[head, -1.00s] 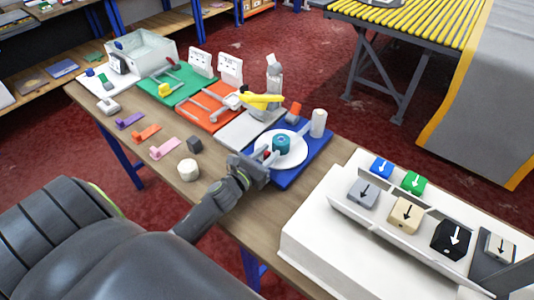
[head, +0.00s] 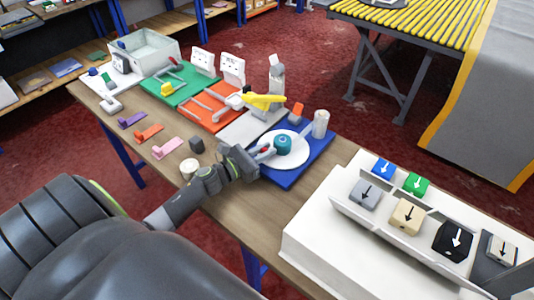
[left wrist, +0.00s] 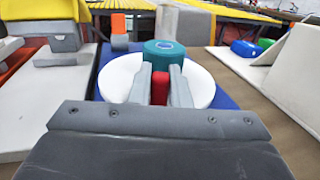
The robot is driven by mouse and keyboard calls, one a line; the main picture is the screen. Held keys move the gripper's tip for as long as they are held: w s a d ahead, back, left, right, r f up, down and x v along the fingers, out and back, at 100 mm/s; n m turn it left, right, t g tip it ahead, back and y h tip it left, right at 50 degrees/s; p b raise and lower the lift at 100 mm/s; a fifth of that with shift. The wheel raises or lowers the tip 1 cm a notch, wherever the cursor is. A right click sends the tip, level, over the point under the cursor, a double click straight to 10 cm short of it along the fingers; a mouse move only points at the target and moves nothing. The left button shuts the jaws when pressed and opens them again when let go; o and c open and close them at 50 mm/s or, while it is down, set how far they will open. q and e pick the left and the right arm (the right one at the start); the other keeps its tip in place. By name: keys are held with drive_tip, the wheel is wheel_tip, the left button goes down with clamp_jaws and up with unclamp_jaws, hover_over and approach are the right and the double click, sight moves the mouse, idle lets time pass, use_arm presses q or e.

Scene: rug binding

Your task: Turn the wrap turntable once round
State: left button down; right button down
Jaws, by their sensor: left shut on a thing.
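The wrap turntable is a round white disc (head: 299,144) on a blue board (head: 308,165), with a teal roll (head: 283,144) standing on it. In the left wrist view the disc (left wrist: 203,88) and the teal roll (left wrist: 164,50) are straight ahead. My left gripper (head: 265,152) reaches over the near-left edge of the disc. In the left wrist view its fingers (left wrist: 160,88) are shut on a red peg (left wrist: 160,90) in front of the roll. The fingers hide the peg's sides. My right gripper is not in view.
A white cylinder (head: 320,124) and an orange block (head: 297,111) stand behind the disc. A yellow-topped device (head: 263,103) is to its left. A dark cube (head: 196,145) and a cream roll (head: 189,168) are near my left arm. A white rack (head: 330,240) stands at right.

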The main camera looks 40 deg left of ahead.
use_arm(q)
drive_tip(key=shift+a, duration=0.1)
drive_tip(key=c, duration=1.4)
unclamp_jaws()
drive_tip(key=shift+o, duration=0.2)
drive_tip(key=shift+s+f, duration=0.1)
drive_tip(key=shift+s, duration=0.05)
drive_tip(key=b+v, duration=0.4)
drive_tip(key=v, duration=0.4)
drive_tip(key=shift+s+a+f, duration=0.1)
drive_tip(key=shift+s+a, duration=0.1)
drive_tip(key=shift+s, duration=0.1)
drive_tip(key=shift+r+v, duration=0.15)
drive_tip(key=shift+v, duration=1.95)
drive_tip(key=shift+r+v, duration=0.1)
drive_tip(key=shift+v, duration=2)
